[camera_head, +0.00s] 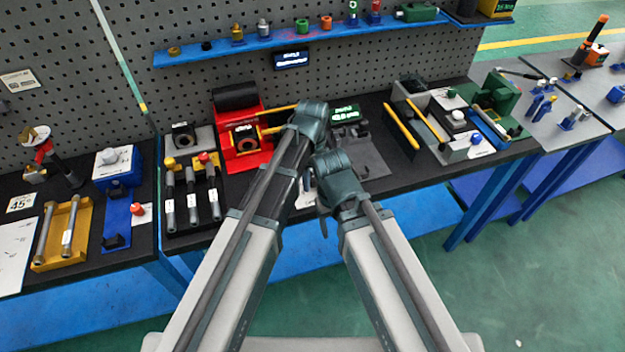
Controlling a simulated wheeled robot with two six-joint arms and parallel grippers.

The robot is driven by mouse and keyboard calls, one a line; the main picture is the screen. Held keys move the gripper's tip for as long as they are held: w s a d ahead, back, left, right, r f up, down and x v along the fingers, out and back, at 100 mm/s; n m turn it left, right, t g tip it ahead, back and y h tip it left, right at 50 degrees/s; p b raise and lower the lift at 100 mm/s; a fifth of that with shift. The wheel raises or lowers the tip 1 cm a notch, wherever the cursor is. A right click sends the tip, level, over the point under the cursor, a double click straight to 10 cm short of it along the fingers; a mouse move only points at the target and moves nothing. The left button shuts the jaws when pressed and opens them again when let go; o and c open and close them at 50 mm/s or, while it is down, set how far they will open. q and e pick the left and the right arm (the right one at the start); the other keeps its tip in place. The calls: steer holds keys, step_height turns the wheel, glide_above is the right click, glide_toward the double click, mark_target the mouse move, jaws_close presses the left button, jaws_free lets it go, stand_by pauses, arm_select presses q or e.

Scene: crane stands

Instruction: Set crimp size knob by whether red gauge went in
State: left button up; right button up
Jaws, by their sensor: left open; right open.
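A red machine (228,152) with a black cylinder on top and a dark round opening in its front stands on the black bench, left of my grippers. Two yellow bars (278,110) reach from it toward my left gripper. I cannot make out a crimp size knob for certain. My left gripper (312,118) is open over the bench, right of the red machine. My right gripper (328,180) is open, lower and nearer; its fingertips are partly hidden.
A blue shelf (230,49) with small parts runs along the pegboard above.

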arm_select(q)
jaws_close()
stand_by(0.4)
steer(key=shift+n, duration=0.3)
steer(key=n, duration=0.6)
steer(key=shift+n, duration=0.3)
steer(key=n, duration=1.2)
steer(key=shift+n, duration=0.4)
steer(key=n, duration=0.6)
steer(key=shift+n, duration=0.3)
